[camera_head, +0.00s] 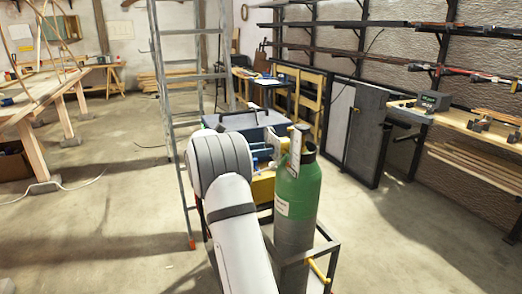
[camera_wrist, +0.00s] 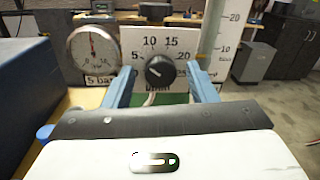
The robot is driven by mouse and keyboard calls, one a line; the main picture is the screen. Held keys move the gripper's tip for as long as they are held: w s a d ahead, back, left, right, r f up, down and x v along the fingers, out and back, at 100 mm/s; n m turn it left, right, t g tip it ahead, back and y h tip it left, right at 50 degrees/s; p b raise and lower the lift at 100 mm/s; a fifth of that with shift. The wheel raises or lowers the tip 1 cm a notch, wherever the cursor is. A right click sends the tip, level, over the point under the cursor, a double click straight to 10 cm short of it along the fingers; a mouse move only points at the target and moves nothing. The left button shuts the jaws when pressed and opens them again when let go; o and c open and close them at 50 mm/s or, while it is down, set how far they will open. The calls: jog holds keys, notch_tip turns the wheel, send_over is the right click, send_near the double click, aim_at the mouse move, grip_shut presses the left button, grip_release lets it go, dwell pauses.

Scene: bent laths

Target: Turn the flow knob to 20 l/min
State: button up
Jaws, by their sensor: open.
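The flow knob (camera_wrist: 160,70) is black and round, on a pale panel (camera_wrist: 132,36) with scale numbers around it; 5, 10, 15 and 20 are readable. A small pale mark shows on the knob's face, but I cannot tell surely which number it points to. My gripper (camera_wrist: 161,72) is open, with one blue finger on each side of the knob and a visible gap on both sides. In the head view the knob is not discernible; my arm reaches to beside the green gas cylinder (camera_head: 300,190).
A round gauge (camera_wrist: 94,50) marked in bar is left of the panel. A clear upright tube (camera_wrist: 213,40) with a scale stands right of it. The cylinder stands in a dark cart frame (camera_head: 328,250). A ladder (camera_head: 165,90) stands close to my arm's left.

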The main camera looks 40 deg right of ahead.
jog(key=c, duration=1)
jog(key=shift+o, duration=0.2)
jog(key=shift+m, duration=0.5)
jog(key=shift+s+a+f+m+t+b, duration=0.1)
jog(key=shift+m+t+b, duration=0.35)
jog(key=shift+m+b, duration=2.95)
jog(key=shift+s+d+r+m+t+b, duration=0.1)
jog(key=shift+m+t+b, duration=0.3)
jog(key=shift+m+b, duration=3.05)
jog(key=shift+a+f+m+t+b, duration=0.1)
jog(key=shift+m+t+b, duration=0.35)
jog(key=shift+m+b, duration=2.95)
jog(key=shift+m+p, duration=0.4)
jog(key=shift+m, duration=0.25)
